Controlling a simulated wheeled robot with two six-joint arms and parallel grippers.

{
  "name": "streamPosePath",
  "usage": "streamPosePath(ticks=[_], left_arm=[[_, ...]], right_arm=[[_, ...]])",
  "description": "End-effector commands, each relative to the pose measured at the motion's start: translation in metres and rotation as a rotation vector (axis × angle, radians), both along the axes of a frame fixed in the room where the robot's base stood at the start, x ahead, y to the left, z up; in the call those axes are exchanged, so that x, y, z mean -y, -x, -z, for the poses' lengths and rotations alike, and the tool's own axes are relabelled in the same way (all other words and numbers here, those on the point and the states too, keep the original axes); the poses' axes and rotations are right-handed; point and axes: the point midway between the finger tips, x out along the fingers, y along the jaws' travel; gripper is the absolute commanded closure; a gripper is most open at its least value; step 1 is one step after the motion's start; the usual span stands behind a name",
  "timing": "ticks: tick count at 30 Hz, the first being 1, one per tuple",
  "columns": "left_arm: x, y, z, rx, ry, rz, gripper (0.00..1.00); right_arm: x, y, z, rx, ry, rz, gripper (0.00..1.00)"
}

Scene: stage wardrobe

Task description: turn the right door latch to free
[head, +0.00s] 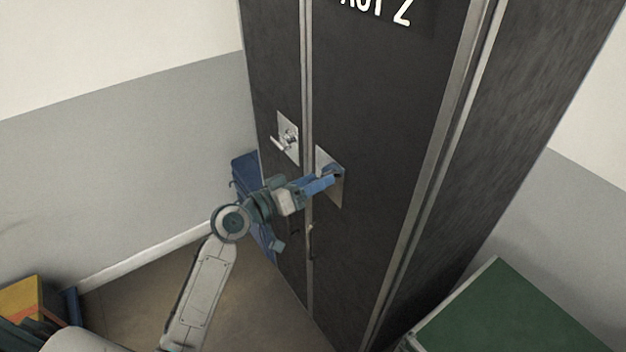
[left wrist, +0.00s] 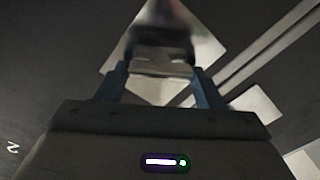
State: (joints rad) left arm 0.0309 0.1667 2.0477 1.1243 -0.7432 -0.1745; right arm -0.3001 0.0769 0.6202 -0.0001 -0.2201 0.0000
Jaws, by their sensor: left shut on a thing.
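The right door (head: 390,110) of the dark wardrobe is shut and carries a metal latch plate (head: 338,192). My left gripper (head: 333,178) is at this plate, shut on the right door latch. The latch itself is mostly hidden behind the blue fingers in the head view. In the left wrist view, my left gripper (left wrist: 165,85) has its two fingers on either side of a blurred part in front of the bright plate (left wrist: 205,45). I cannot tell the latch's angle. My right gripper is not in view.
The left door has its own latch plate (head: 288,136) with a lever. A green-topped box (head: 510,315) stands at the lower right. A blue object (head: 243,172) stands behind my arm, beside the wardrobe. A yellow item (head: 38,298) is at the lower left.

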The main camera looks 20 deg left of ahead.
Motion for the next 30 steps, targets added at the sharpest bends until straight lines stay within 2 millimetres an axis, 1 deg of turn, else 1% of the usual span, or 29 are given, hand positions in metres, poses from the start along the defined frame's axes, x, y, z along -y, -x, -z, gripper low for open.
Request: streamPosePath(ticks=[21,30], left_arm=[[-0.002,-0.001,0.001,-0.413,0.526,-0.001,0.61],[-0.002,-0.001,0.003,-0.537,0.684,0.0,0.61]], right_arm=[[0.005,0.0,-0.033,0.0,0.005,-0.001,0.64],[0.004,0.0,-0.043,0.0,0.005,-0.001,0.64]])
